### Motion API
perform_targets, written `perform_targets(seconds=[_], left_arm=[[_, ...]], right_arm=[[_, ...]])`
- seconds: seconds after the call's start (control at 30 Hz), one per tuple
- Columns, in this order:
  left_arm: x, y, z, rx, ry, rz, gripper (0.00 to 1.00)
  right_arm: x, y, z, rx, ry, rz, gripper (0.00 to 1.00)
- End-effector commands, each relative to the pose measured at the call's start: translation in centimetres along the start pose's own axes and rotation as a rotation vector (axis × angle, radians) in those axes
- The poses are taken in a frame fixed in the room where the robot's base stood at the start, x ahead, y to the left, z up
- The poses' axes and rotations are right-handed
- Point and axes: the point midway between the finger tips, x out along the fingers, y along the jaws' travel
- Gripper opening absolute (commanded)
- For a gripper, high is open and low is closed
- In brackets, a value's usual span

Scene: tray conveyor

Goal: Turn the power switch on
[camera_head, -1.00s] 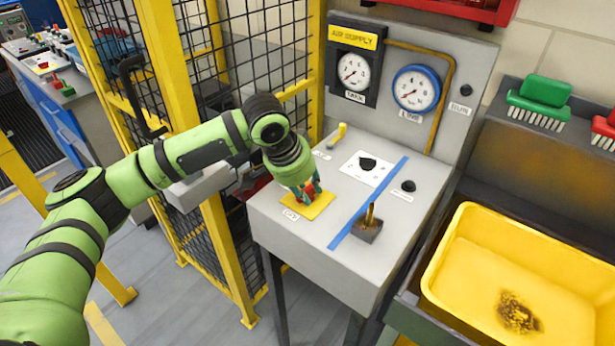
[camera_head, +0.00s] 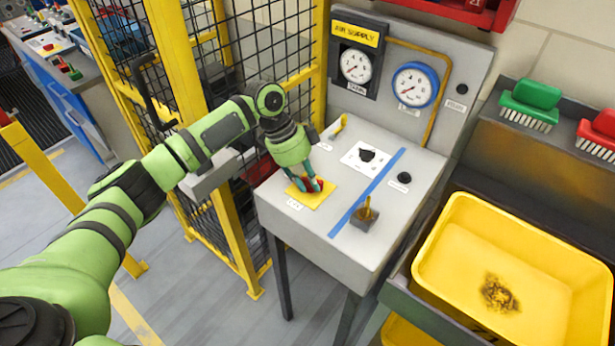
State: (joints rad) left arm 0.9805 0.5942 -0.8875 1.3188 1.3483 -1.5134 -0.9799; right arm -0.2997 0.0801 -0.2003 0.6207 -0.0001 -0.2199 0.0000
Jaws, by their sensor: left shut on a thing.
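A grey control console stands at the centre. On its top, a yellow plate (camera_head: 311,199) carries a red part (camera_head: 319,185), mostly hidden by my left gripper (camera_head: 309,185). The left gripper is shut on this red part, with its fingers pointing down at the plate. The plate's small label is too blurred to read. I cannot tell for certain which control is the power switch. A brass toggle lever (camera_head: 367,208) on a grey block, a black knob (camera_head: 367,155) on a white plate, a black button (camera_head: 404,178) and a yellow lever (camera_head: 340,126) are also there. My right gripper is not in view.
Two gauges (camera_head: 415,85) stand on the upright panel behind. A yellow mesh fence (camera_head: 238,240) is close on the left of the console. A yellow tub (camera_head: 455,222) is at the right, below green and red brushes (camera_head: 530,104). A blue strip (camera_head: 366,194) crosses the console top.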

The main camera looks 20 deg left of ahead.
Motion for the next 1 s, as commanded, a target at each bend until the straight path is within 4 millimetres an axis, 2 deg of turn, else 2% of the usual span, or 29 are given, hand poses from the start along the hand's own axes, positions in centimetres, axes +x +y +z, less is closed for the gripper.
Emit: perform_targets(seconds=[0.2,0.5,1.0], left_arm=[[0.2,-0.2,-0.1,0.171,0.005,0.069,0.00],[0.1,-0.2,-0.1,0.331,0.004,0.135,0.00],[0.0,-0.2,-0.1,0.400,0.003,0.165,0.00]], right_arm=[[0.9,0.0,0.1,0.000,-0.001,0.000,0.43],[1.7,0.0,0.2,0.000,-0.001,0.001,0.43],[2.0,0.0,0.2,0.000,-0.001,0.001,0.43]])
